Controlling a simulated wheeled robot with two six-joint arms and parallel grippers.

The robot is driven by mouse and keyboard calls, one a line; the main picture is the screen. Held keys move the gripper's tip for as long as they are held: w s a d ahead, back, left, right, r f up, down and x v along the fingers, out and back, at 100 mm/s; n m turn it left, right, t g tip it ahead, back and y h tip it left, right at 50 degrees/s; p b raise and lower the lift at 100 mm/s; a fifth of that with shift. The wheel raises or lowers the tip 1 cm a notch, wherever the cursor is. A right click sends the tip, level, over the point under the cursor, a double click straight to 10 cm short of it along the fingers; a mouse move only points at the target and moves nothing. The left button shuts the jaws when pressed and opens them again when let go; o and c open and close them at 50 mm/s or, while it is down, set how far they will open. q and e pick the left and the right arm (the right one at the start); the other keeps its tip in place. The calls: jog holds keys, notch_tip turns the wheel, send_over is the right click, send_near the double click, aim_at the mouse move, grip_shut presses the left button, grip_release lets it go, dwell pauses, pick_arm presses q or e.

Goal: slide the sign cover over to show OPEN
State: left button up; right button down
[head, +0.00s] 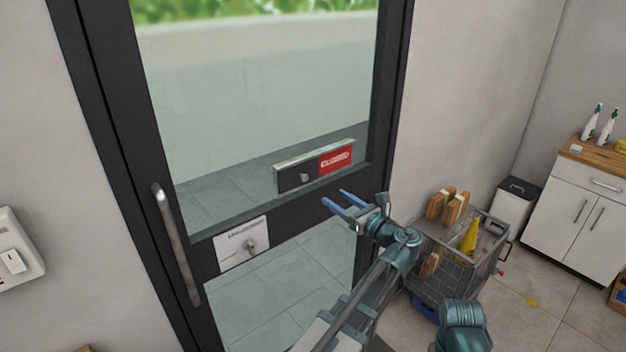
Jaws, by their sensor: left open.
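The sign (288,165) is a long narrow bar on the glass door, just above its dark middle rail. Its dark sliding cover (292,181) with a small round grey knob (305,177) sits over the left part. The right part shows a red panel (337,160) with white lettering that seems to read CLOSED. No OPEN lettering shows. My left gripper (333,198) is open and empty, its two blue fingers pointing left, below and to the right of the knob and apart from the sign in the picture. My right gripper is not in view.
The dark-framed door has a vertical metal handle (175,240) at left and a white plate (233,258) with a knob. A wire cart (455,272) with wooden blocks and a yellow item stands right of my left arm. A white cabinet (570,215) and bin are farther right.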

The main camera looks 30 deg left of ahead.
aim_at(306, 178)
pick_arm(q)
jog(key=x, duration=1.2)
jog(key=shift+w+a, duration=0.15)
jog(key=shift+a, duration=0.15)
grip_shut()
dwell(0.9)
